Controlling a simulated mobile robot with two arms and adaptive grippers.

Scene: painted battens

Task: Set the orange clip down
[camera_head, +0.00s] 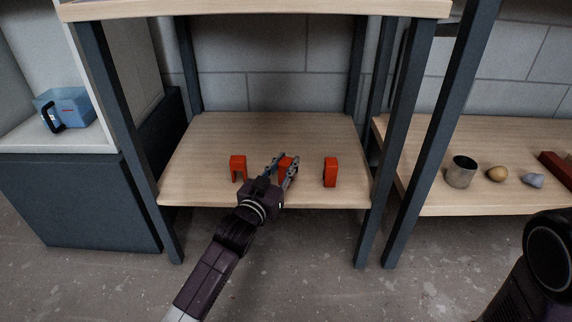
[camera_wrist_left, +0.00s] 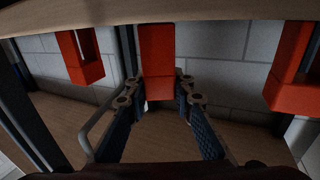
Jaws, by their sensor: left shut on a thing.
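An orange clip (camera_head: 286,162) is between the fingertips of my left gripper (camera_head: 283,170), over the middle of the lower wooden shelf (camera_head: 210,140). In the left wrist view the clip (camera_wrist_left: 157,55) shows as an orange-red block between the fingers of my left gripper (camera_wrist_left: 158,95), which is shut on it. Fingers hide part of it in the head view. I cannot tell whether it touches the shelf. A similar clip (camera_head: 238,161), shaped like an upside-down U, is to its left. Another one (camera_head: 330,172) is to its right. My right gripper is not in view.
Dark posts (camera_head: 115,120) frame the shelf, and an upper board (camera_head: 270,8) overhangs it. A shelf at the right (camera_head: 430,200) carries a metal cup (camera_head: 461,172), a tan roundish thing (camera_head: 497,173) and a grey lump (camera_head: 533,180). A blue container (camera_head: 72,107) stands at far left.

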